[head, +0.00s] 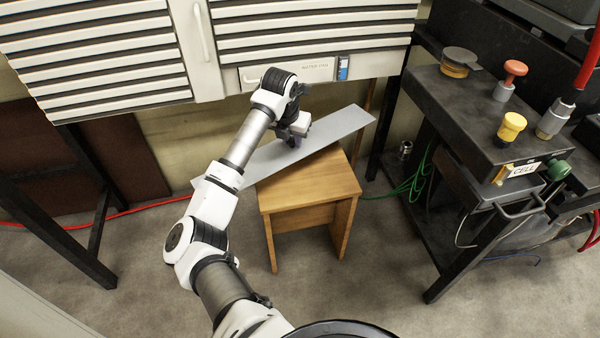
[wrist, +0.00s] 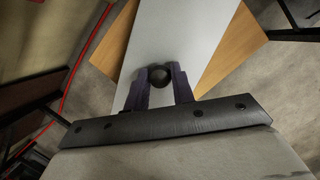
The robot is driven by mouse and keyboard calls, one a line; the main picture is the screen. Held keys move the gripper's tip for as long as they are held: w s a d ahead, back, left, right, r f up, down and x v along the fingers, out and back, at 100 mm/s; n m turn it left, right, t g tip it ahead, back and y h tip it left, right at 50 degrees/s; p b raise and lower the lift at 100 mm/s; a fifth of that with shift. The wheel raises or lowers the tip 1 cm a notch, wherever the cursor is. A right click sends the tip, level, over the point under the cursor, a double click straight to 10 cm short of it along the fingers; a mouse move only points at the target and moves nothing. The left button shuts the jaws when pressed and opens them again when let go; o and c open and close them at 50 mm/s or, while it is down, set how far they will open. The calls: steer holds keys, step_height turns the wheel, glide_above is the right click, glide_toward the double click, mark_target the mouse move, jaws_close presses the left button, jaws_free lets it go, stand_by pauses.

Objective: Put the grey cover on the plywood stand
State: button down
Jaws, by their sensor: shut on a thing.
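The grey cover (head: 335,127) is a long flat panel lying slantwise over the back part of the plywood stand (head: 300,187). It reaches past the stand at both ends. My gripper (head: 292,138) is over the middle of the cover. In the wrist view my gripper (wrist: 160,76) is shut on the round dark knob (wrist: 159,75) on the cover (wrist: 180,35). Wood of the stand (wrist: 236,50) shows on both sides of the cover there. I cannot tell whether the cover touches the stand or hangs just above it.
A white louvred cabinet (head: 310,40) stands close behind the stand. A dark bench (head: 470,125) with knobs and valves is at the right. Green hose (head: 412,180) and red hose (head: 100,216) lie on the floor. A dark frame (head: 60,235) stands at the left.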

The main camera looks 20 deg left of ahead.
step_height(320, 180, down, 10)
steer(key=shift+r+b, duration=0.25)
steer(key=shift+b, duration=0.15)
steer(key=shift+f, duration=0.1)
steer(key=c, duration=1.2)
jaws_free()
